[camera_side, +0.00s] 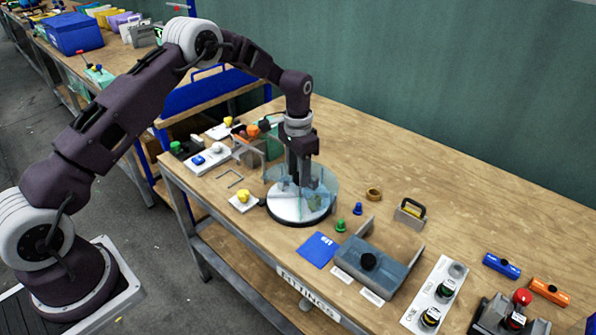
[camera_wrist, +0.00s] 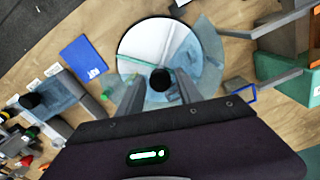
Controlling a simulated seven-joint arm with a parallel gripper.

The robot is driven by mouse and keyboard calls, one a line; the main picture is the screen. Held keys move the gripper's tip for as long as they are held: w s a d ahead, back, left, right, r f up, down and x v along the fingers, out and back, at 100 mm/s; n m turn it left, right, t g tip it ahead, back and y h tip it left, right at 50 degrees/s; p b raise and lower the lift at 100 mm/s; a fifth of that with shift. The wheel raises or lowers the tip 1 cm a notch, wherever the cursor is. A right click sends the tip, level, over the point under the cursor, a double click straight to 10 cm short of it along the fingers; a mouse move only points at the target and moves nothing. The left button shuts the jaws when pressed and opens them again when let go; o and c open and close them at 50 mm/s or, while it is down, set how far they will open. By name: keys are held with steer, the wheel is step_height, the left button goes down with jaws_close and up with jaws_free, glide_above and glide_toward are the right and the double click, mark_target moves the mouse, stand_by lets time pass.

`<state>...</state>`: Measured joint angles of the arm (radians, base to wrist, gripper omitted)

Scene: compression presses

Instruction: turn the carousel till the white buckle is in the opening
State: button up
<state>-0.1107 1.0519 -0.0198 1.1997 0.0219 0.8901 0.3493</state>
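The carousel (camera_side: 287,208) is a round white disc under a clear bluish cover, standing on the table. In the wrist view the carousel (camera_wrist: 142,43) shows pale, with a bare white sector and bluish tinted parts. A black knob (camera_wrist: 160,79) stands at its centre. My gripper (camera_side: 303,184) points straight down over the carousel. In the wrist view my gripper (camera_wrist: 160,84) has its fingers apart, one on each side of the knob, with gaps showing. I cannot make out the white buckle; glare, the cover and my fingers hide parts of the disc.
A blue card (camera_side: 319,250), green and blue pegs (camera_side: 357,209) and a grey tray (camera_side: 385,265) with a black knob lie to the right. A yellow knob on a white plate (camera_side: 243,201) is close on the left.

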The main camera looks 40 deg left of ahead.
jaws_close()
stand_by(1.2)
